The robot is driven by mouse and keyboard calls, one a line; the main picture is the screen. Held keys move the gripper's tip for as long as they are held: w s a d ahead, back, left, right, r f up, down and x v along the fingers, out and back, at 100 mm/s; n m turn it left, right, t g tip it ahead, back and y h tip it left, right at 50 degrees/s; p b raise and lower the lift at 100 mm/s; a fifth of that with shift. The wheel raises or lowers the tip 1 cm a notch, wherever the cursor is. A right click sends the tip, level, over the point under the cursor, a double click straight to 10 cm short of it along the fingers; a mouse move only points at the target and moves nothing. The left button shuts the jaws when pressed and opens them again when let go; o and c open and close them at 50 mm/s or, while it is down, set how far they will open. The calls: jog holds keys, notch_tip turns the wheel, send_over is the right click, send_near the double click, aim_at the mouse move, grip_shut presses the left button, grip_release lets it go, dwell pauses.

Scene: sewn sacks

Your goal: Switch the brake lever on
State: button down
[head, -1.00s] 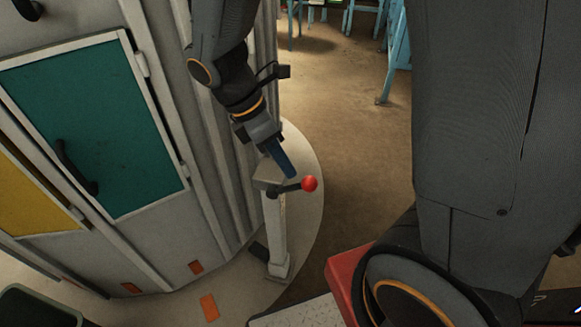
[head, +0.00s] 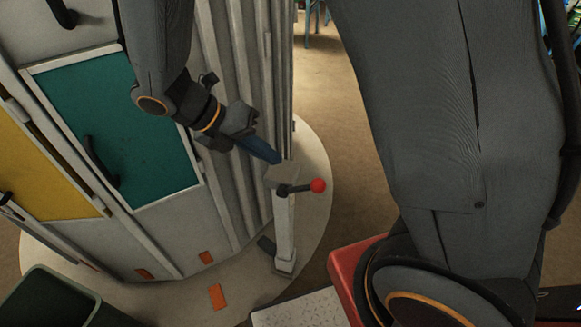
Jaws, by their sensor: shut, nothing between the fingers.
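The brake lever (head: 303,188) is a short dark rod with a red ball knob (head: 318,186), pointing right from the top of a pale post (head: 284,225). The post stands upright on a round light base beside the grey cabinet. My gripper (head: 275,157) is shut and empty, its blue fingers pointing down and right. In the picture the fingertips sit just above and left of the post's head; I cannot tell whether they touch it. The lever is not in the fingers.
The cabinet has a teal door (head: 120,125) and a yellow door (head: 40,170) with dark handles. A dark open bin (head: 60,300) stands at the lower left. Orange patches (head: 217,297) lie on the light base. Brown floor is open behind the post.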

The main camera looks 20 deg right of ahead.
aim_at(313, 183)
jog(key=p+x, duration=0.2)
jog(key=x, duration=1.1)
jog(key=shift+s+f, duration=0.1)
jog(key=shift+f, duration=0.15)
